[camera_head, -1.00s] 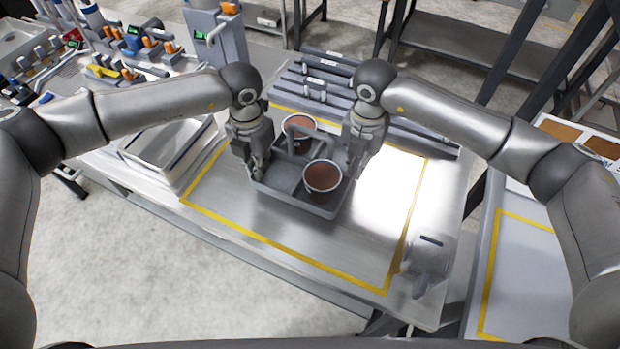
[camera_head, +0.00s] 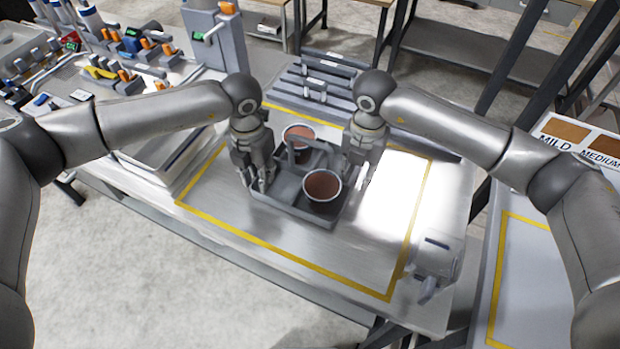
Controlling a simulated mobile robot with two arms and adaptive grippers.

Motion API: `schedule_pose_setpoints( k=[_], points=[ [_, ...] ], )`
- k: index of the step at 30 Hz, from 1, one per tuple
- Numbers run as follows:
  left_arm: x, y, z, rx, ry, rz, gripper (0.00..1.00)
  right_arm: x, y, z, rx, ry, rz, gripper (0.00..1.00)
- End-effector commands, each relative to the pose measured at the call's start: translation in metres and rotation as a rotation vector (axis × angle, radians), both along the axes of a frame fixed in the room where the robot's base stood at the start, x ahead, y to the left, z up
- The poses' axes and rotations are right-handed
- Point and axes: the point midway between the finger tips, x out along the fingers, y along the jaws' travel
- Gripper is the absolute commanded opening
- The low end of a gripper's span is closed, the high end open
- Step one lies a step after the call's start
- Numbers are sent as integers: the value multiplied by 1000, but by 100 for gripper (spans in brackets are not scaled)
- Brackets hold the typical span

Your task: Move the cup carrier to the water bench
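The grey cup carrier (camera_head: 283,201) is a shallow tray with a raised central handle (camera_head: 291,163). It sits on the metal bench (camera_head: 244,258), inside a yellow outline. Two cups with brown tops are in it, one at the back (camera_head: 299,133) and one at the front right (camera_head: 322,187). My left gripper (camera_head: 258,183) points down at the carrier's left side. My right gripper (camera_head: 354,176) points down at its right side. Both are close to the carrier's edges. I cannot tell whether their fingers are closed on it.
A slotted grey rack (camera_head: 322,88) stands behind the carrier. A flat scale-like box (camera_head: 160,160) is at the left, near a dispenser (camera_head: 215,38). A small grey device (camera_head: 436,256) is at the right corner. A second table (camera_head: 530,285) with a yellow outline and MILD and MEDIUM labels stands at the right.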

Motion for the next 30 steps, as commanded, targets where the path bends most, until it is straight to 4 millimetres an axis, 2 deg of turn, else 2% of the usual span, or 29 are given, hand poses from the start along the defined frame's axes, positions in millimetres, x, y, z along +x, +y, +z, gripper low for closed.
schedule_pose_setpoints(
  k=[5, 8, 21, 25, 30],
  points=[
    [0, 0, 2, -1, 0, -1, 27, 0, 0, 0, 1, 0, 1, 27],
    [1, -1, 12, -2, -1, -1, 27, 0, 1, 0, 1, 0, 1, 27],
    [1, 0, 99, -1, -3, 0, 27, 0, 1, 0, 1, 0, 1, 27],
    [1, 0, 113, 0, -1, 0, 27, 0, 1, 0, 1, 0, 1, 27],
    [0, 0, 120, 0, 0, 0, 27, 0, 1, 7, 2, -1, 1, 27]
  ],
)
